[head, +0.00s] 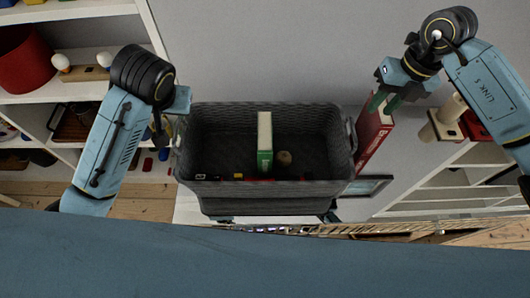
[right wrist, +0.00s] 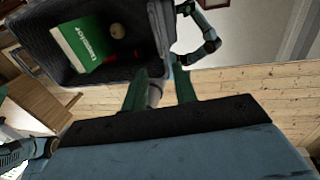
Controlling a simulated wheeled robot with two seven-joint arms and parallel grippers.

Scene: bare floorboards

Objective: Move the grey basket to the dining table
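The grey basket (head: 335,185) is in the middle of the head view, its open top facing me. It holds a green-and-white book (head: 265,140), a small round beige item (head: 284,157) and some small things along the near side. My right gripper (head: 383,101) is just beyond the basket's right end, its green fingers apart. In the right wrist view the fingers (right wrist: 159,88) are spread beside the basket wall (right wrist: 150,35); I cannot tell whether they touch it. My left gripper (head: 160,130) is by the basket's left end; its fingers are mostly hidden.
A red book (head: 373,137) stands right of the basket, close to my right gripper. A white shelf (head: 75,12) with a red bin (head: 27,65) is at the left. Another shelf unit (head: 450,180) is at the right.

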